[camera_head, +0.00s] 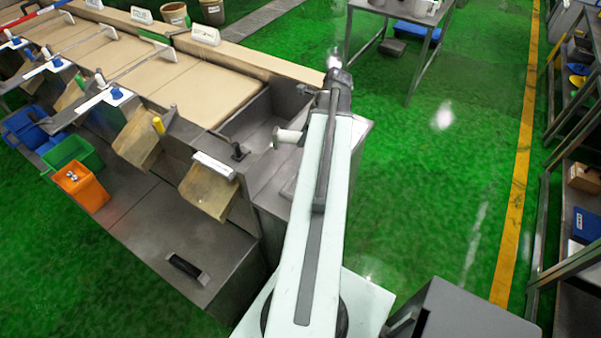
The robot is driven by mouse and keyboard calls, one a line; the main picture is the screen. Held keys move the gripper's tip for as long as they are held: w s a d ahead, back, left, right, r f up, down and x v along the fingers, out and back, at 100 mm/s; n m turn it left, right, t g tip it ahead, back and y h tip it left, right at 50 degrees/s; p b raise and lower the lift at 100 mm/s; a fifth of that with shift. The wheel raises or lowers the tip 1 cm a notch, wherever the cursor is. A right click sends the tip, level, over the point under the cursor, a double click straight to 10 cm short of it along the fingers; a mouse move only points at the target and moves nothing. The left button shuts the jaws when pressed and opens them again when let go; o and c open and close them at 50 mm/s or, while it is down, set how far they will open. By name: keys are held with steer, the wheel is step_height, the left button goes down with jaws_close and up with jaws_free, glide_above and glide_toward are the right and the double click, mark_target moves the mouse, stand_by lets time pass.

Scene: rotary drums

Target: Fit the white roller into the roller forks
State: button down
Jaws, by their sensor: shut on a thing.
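The white roller (288,136) sticks out to the left from behind my pale arm, with a dark pin at its left end. It appears held above the grey open bay (254,115) at the near end of the machine. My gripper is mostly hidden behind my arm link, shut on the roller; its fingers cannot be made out. Two dark brackets, which look like the roller forks, stand apart on the bay's edges: one on the near wall (238,151), one at the far side (305,90). The roller appears apart from both.
Tan belts (205,92) run away to the upper left. Tan chutes (209,188), an orange bin (80,187) and a green bin (72,154) line the machine's front. A grey table (402,12) stands behind, shelving (575,200) at right. Green floor between is clear.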

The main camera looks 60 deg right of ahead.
step_height(320, 180, down, 18)
steer(key=b, duration=1.6)
steer(key=shift+r+b, duration=0.15)
steer(key=shift+b, duration=0.2)
steer(key=shift+r, duration=0.25)
steer(key=shift+f, duration=0.25)
steer(key=c, duration=1)
jaws_free()
steer(key=shift+r, duration=0.1)
steer(key=shift+o, duration=0.2)
steer(key=p+v, duration=1.1)
steer(key=v, duration=0.1)
steer(key=shift+r+p, duration=0.15)
steer(key=shift+p, duration=0.15)
